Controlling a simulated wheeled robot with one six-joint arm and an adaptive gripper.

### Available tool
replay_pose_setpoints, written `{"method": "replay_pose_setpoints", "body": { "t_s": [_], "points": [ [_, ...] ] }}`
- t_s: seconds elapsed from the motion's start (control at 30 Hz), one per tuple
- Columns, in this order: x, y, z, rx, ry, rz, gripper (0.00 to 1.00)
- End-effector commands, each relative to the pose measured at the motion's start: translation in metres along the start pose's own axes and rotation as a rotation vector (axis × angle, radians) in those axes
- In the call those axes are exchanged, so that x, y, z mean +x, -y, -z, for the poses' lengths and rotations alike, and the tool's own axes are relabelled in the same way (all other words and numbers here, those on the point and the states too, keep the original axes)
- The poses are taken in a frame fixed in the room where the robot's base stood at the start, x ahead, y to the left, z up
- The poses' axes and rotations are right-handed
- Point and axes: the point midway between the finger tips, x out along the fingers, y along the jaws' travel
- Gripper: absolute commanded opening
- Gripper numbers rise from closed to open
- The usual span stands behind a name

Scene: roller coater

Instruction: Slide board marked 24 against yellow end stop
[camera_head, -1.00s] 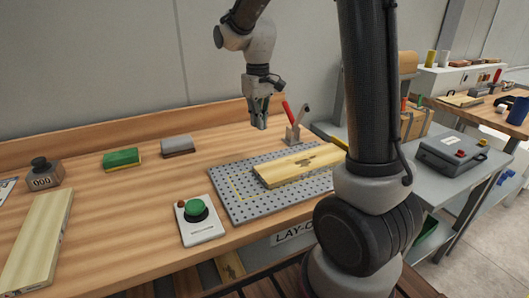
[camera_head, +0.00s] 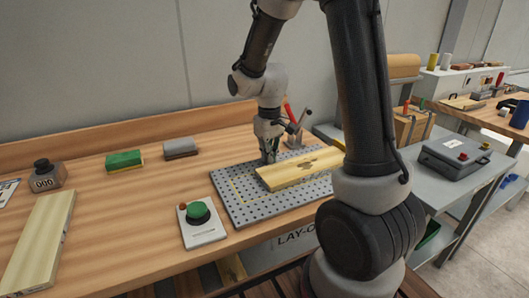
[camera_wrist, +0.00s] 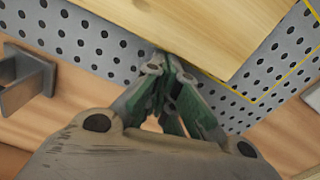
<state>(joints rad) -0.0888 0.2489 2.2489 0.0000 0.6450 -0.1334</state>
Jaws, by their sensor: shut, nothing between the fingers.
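A pale wooden board (camera_head: 298,170) lies on the grey perforated plate (camera_head: 237,208), at a slight angle to the plate's edges. A dark mark shows on its top, too small to read. My gripper (camera_head: 269,160) is shut and empty, low over the plate at the board's far long edge, near its left end. In the wrist view the closed fingertips (camera_wrist: 165,62) are right beside the board's edge (camera_wrist: 215,30); I cannot tell if they touch it. A yellow stop (camera_head: 338,143) shows partly at the plate's right, behind my arm, which hides the board's right end.
A red-handled toggle clamp (camera_head: 295,130) stands at the plate's far edge. A box with a green button (camera_head: 199,216) sits left of the plate. The bench between is clear.

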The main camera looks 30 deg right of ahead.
Motion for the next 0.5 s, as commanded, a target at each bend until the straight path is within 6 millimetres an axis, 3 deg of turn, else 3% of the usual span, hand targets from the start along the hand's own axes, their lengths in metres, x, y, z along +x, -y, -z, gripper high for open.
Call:
{"method": "replay_pose_setpoints", "body": {
  "t_s": [0.33,0.5],
  "points": [
    [-0.001,0.0,-0.001,0.0,-0.001,0.0,0.0],
    [-0.001,0.0,-0.013,0.0,-0.001,0.0,0.0]
  ]
}}
